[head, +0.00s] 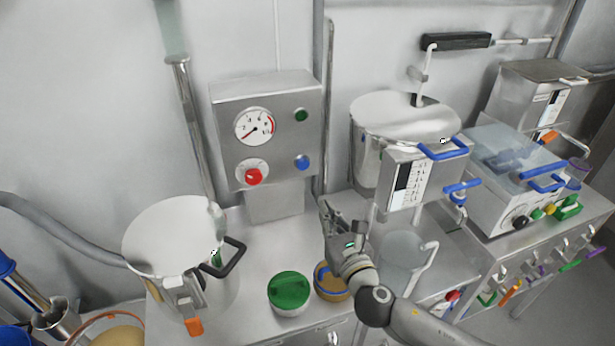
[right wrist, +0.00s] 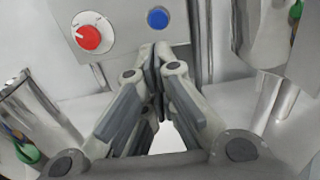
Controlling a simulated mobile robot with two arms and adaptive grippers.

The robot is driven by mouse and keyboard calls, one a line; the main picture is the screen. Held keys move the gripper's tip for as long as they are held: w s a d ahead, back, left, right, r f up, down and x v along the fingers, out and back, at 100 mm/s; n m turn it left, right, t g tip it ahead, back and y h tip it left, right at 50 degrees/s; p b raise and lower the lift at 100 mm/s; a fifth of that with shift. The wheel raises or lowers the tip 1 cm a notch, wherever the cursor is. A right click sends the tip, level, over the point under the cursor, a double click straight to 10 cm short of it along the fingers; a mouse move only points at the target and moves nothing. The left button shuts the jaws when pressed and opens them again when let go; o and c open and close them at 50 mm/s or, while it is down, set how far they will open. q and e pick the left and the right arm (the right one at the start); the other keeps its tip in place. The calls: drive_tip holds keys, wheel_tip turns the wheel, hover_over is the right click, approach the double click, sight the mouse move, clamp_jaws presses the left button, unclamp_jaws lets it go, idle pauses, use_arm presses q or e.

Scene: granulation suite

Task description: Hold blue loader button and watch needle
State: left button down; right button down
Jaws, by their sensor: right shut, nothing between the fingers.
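The blue loader button (head: 302,162) sits at the lower right of a grey control box (head: 225,105) on the wall. It also shows in the right wrist view (right wrist: 157,18), just beyond the fingertips. The round white gauge (head: 255,126) is at the box's upper left, its needle pointing to the lower left. My right gripper (head: 325,208) is shut and empty, below and right of the button and apart from it in the head view. In the right wrist view its fingertips (right wrist: 154,52) point towards the box, below the button. My left gripper is not in view.
The box also carries a red knob (head: 253,176) and a green button (head: 301,115). A steel vessel (head: 172,235) stands left. A larger vessel (head: 366,160) is to the right.

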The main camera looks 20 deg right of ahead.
sight(303, 164)
drive_tip(key=w+p, duration=0.1)
drive_tip(key=w, duration=1.3)
drive_tip(key=shift+a, duration=0.25)
